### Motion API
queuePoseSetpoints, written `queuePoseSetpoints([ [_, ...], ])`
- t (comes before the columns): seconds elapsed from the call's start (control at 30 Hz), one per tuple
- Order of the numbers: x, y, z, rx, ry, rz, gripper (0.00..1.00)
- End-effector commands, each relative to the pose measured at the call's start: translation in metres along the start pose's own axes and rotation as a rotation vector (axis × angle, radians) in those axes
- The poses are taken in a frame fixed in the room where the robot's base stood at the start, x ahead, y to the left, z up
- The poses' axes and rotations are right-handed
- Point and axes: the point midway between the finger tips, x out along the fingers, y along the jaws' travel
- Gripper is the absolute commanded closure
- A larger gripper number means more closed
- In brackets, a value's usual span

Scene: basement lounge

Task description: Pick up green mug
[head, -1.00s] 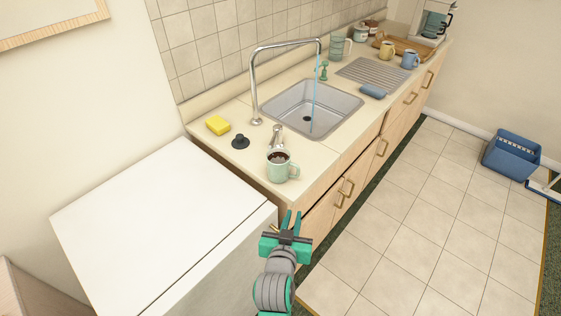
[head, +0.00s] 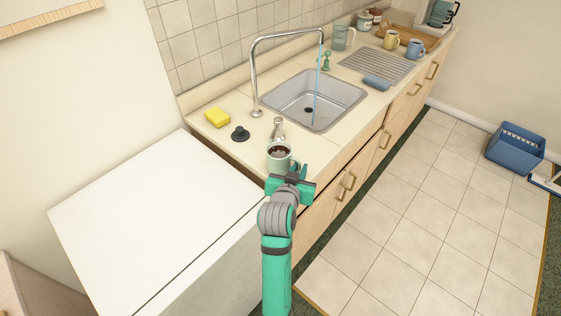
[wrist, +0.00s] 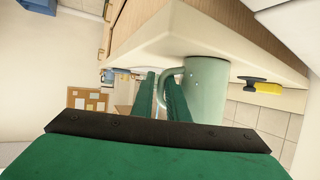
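The pale green mug (head: 278,160), with dark contents, stands upright on the counter near its front left corner, beside the sink. It also shows in the wrist view (wrist: 208,90), with its handle toward my fingers. My gripper (head: 291,172) is at the handle side of the mug. In the wrist view my two fingers (wrist: 161,88) are apart by a narrow gap. The handle's outer curve shows in that gap, and the right finger overlaps the handle loop. Whether a finger touches the handle I cannot tell.
Water runs from the tall faucet (head: 255,75) into the sink (head: 335,95). A black stopper (head: 240,134) and yellow sponge (head: 217,117) lie left of the mug. A white-topped unit (head: 150,205) stands at left. Yellow (head: 391,39) and blue (head: 415,49) mugs stand farther back.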

Motion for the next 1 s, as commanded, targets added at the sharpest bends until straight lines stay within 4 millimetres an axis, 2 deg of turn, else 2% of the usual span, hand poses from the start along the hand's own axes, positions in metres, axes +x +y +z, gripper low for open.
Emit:
queuePoseSetpoints([
  [0.3, 0.041, -0.002, -0.003, -0.001, -0.001, 0.000, 0.86],
  [0.4, 0.047, -0.002, -0.003, -0.001, 0.001, -0.001, 0.86],
  [0.67, 0.049, -0.002, -0.003, -0.001, 0.001, -0.001, 0.86],
  [0.7, 0.049, -0.002, -0.003, -0.001, 0.001, -0.001, 0.96],
  [0.73, 0.049, -0.002, -0.003, -0.001, 0.001, -0.001, 1.00],
  [1.0, 0.049, -0.002, -0.004, 0.000, 0.003, -0.001, 1.00],
])
